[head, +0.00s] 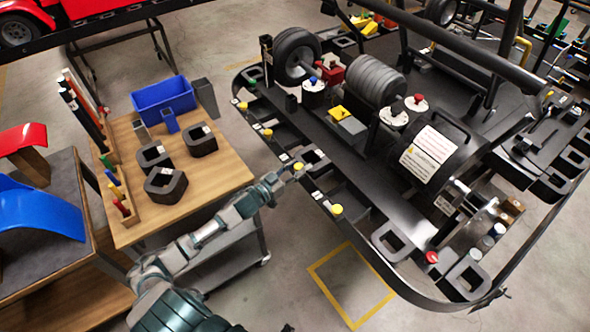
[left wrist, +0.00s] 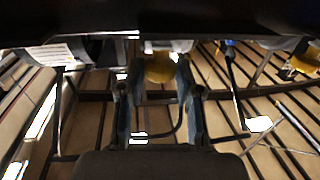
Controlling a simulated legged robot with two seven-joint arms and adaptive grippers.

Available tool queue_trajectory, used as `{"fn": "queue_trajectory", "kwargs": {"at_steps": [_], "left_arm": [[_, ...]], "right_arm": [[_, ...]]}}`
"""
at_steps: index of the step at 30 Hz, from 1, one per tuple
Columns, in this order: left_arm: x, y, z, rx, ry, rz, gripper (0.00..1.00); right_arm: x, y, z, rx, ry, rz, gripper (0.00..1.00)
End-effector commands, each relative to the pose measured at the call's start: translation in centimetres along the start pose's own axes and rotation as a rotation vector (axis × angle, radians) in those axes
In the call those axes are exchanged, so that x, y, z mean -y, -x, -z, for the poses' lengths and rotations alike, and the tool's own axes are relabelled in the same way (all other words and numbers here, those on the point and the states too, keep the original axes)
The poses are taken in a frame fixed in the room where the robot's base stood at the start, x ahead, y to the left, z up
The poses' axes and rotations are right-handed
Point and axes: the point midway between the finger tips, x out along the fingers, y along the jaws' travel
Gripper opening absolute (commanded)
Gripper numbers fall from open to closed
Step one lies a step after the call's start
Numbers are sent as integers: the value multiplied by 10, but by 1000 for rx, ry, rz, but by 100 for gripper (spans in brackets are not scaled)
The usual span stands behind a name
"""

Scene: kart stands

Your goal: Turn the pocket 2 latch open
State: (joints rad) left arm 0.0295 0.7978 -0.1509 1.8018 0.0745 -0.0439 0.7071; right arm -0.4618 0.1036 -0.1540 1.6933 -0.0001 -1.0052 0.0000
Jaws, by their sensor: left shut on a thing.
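A row of yellow-knobbed latches runs along the near edge of the black kart frame. The latch with the yellow knob (head: 298,167) lies at the tip of my left gripper (head: 287,175). In the left wrist view a yellow knob (left wrist: 159,68) sits between the fingertips of my left gripper (left wrist: 156,78), which is shut on it. Other yellow knobs show at the far left (head: 243,106), a little nearer (head: 267,133) and to the right (head: 337,210). No pocket numbers are readable, and the latch's turn angle cannot be told. My right gripper is not in view.
A wooden table (head: 218,176) at left holds a blue bin (head: 163,97) and black blocks (head: 165,185). The kart frame (head: 335,185) carries wheels, a warning-labelled drum (head: 435,150) and empty pockets (head: 392,240). Bare floor with a yellow square (head: 350,285) lies in front.

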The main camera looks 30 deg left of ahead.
Motion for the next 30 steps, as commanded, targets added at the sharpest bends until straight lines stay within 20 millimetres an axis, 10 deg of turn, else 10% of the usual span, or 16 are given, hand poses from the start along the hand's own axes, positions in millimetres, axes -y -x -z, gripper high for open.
{"fn": "queue_trajectory", "kwargs": {"at_steps": [3,4,7,19,30], "left_arm": [[0,1,-4,9,1,2,0],[0,1,-4,9,0,2,37],[0,1,-4,7,0,2,57],[-1,7,-2,4,1,0,57],[1,76,-4,9,2,2,57]], "right_arm": [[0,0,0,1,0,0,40],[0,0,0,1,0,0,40],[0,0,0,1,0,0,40],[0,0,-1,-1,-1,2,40],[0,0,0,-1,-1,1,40]]}}
